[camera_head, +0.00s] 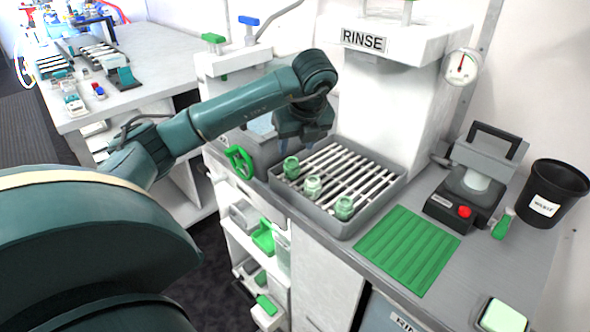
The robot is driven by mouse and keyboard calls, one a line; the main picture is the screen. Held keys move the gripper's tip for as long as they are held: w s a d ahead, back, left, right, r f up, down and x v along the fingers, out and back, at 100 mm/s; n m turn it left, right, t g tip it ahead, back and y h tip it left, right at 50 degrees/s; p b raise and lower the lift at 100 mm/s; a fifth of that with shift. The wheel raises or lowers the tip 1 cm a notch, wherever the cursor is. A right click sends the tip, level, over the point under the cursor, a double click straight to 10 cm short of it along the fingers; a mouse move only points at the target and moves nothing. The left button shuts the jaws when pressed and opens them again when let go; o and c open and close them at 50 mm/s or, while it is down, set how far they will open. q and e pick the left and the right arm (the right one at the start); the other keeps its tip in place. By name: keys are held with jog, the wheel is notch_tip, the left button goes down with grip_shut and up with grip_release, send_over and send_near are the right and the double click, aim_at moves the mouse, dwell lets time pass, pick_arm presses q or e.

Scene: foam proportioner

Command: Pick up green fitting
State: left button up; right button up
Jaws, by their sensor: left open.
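Three small green fittings stand in a row along the near left side of the slatted rinse tray (378,198). The far fitting (291,168) is nearest my gripper, the middle fitting (312,187) is paler, and the near fitting (344,208) is by the front corner. My left gripper (303,142) is open and empty, pointing down above the back left part of the tray. It is close to the far fitting; I cannot tell the exact gap. My right gripper is not in view.
A green valve wheel (239,161) sits left of the tray. A green ribbed mat (407,249) lies to its right. Beyond are a device with a red button (464,211) and a black waste bin (553,193). The rinse housing (390,95) rises behind the tray.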

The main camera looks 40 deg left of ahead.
aim_at(293, 162)
pick_arm(q)
jog(key=x, duration=0.5)
jog(key=p+x, duration=0.1)
jog(key=x, duration=0.1)
jog(key=shift+s+d+f, duration=0.2)
jog(key=shift+s, duration=0.1)
jog(key=shift+w+a+f, duration=0.1)
jog(key=shift+a+f, duration=0.1)
jog(key=shift+f, duration=0.35)
jog(key=shift+c, duration=0.5)
jog(key=c, duration=0.6)
